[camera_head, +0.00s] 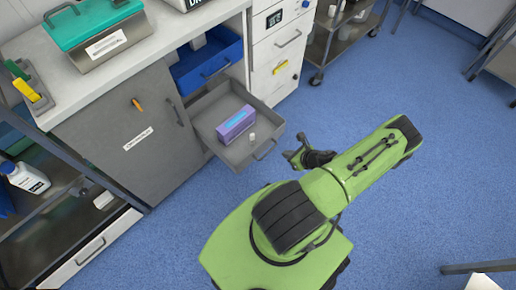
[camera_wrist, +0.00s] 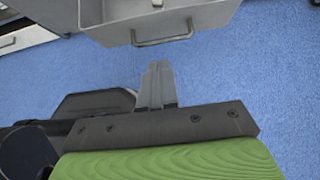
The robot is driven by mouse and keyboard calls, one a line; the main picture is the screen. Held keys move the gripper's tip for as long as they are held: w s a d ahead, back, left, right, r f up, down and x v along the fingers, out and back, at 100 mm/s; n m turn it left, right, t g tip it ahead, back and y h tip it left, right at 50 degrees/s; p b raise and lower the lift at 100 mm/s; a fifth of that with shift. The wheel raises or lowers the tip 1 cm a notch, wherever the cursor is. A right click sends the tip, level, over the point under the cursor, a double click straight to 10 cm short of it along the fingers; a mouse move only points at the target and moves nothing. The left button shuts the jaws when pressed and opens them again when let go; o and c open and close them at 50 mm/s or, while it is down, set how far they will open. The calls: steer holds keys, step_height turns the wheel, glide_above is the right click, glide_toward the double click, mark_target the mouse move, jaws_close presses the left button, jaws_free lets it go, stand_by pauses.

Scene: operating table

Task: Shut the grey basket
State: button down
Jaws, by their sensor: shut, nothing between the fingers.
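The grey basket (camera_head: 211,126) is a drawer-like tray pulled out of the cabinet below the blue basket. A purple box (camera_head: 236,124) and a small white item (camera_head: 251,137) are in it. Its front handle (camera_head: 265,150) faces my gripper (camera_head: 299,158), which is just right of it and apart from it. In the wrist view the grey basket's front (camera_wrist: 165,20) and handle (camera_wrist: 162,37) are at the top, beyond my gripper (camera_wrist: 158,68). The fingers are together and empty, with blue floor between them and the handle.
The blue basket (camera_head: 217,71) above is also partly pulled out. A grey cabinet door (camera_head: 110,150) is at the left and white drawers (camera_head: 284,45) are at the right. Open blue floor (camera_head: 420,110) lies to the right. A metal cart (camera_head: 345,40) stands at the back.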

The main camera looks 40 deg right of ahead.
steer(key=b+x, duration=0.1)
steer(key=x, duration=0.3)
steer(key=w+r+b+x, duration=0.1)
steer(key=b+x, duration=0.1)
steer(key=x, duration=0.2)
steer(key=b+x, duration=0.1)
steer(key=x, duration=0.3)
steer(key=shift+w+r+b, duration=0.2)
steer(key=shift+w+b, duration=0.2)
steer(key=shift+w, duration=0.1)
steer(key=shift+w+r, duration=0.1)
steer(key=shift+w, duration=0.15)
steer(key=shift+a, duration=0.1)
